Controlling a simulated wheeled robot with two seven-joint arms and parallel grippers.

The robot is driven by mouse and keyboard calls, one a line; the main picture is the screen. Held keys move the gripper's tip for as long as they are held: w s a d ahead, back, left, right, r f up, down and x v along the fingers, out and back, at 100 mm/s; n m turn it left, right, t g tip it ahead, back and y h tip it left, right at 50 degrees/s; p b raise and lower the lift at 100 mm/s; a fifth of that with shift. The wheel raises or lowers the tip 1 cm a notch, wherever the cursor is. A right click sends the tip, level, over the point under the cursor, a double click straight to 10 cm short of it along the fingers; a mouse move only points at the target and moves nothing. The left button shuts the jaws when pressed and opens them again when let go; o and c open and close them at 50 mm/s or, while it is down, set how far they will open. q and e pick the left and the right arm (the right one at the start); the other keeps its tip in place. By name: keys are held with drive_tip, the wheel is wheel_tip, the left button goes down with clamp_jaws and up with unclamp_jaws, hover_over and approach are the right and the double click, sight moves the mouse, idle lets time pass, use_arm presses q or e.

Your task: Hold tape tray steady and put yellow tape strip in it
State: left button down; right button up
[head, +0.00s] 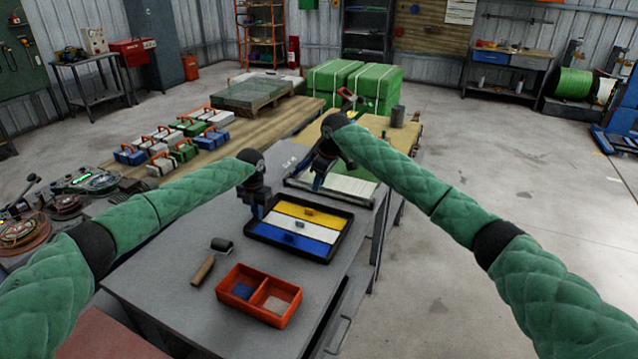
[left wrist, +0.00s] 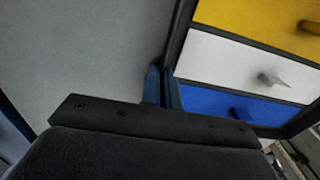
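The tape tray (head: 342,238) is a shallow black tray lying flat on the grey bench. It holds a yellow strip (head: 330,218) at the far side, a white strip (head: 318,231) in the middle and a blue strip (head: 312,246) at the near side, each with a small tab. My left gripper (head: 257,215) is at the tray's left wall. In the left wrist view its blue fingers (left wrist: 162,88) are close together on the black rim, beside the blue strip (left wrist: 205,97). My right gripper (head: 318,183) hangs beyond the tray's far side; its fingertip gap is too small to tell.
An orange two-compartment bin (head: 236,275) with blue and pale pieces stands near the bench front. A framed green and white sheet (head: 352,186) lies behind the tray.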

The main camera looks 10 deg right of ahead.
use_arm(q)
drive_tip(key=c, duration=1.6)
unclamp_jaws()
drive_tip(key=shift+r, duration=0.1)
